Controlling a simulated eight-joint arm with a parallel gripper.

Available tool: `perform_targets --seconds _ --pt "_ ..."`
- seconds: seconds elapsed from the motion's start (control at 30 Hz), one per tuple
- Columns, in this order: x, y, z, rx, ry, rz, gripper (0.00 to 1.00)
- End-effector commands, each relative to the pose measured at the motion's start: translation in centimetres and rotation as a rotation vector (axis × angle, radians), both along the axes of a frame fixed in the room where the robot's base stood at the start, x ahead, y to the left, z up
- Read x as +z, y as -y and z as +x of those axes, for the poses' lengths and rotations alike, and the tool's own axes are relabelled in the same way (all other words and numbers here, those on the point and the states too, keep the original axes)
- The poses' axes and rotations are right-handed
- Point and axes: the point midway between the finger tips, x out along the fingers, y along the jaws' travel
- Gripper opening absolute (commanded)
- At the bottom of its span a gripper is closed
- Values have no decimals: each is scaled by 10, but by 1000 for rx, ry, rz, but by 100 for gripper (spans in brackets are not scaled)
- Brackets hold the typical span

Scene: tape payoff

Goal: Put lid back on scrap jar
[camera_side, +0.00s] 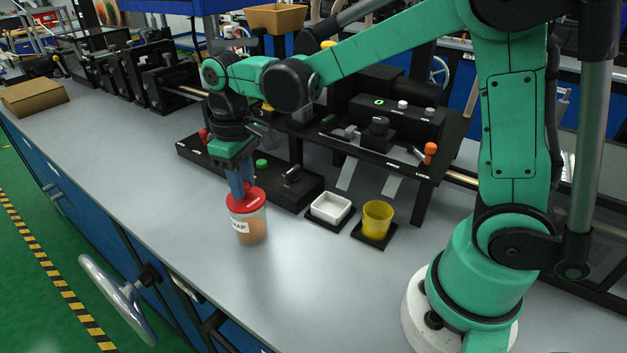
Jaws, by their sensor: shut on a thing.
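The scrap jar (252,228) stands upright on the grey bench, left of the white dish. It is clear, with a white label and tan contents. The red lid (257,201) is at the jar's mouth and looks level; I cannot tell whether it is fully seated. My gripper (241,191) points down from above with its blue fingers at the lid, shut on it. The fingertips partly cover the lid's far left side.
A white dish (331,208) and a yellow cup (377,219) stand on black pads to the right. A black control box (290,187) with a green button lies behind the jar. The bench front (190,235) is clear.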

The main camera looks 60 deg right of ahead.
Motion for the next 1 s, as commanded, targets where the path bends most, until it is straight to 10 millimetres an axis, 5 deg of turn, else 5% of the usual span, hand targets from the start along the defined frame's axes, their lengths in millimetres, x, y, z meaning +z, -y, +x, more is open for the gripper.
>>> perform_targets --seconds 0.83,0.87,0.97,1.0 --pt "-2 0 0 0 0 0 0" --pt "-2 0 0 0 0 0 33" --pt "-2 0 0 0 0 0 62" --pt "-2 0 0 0 0 0 62"
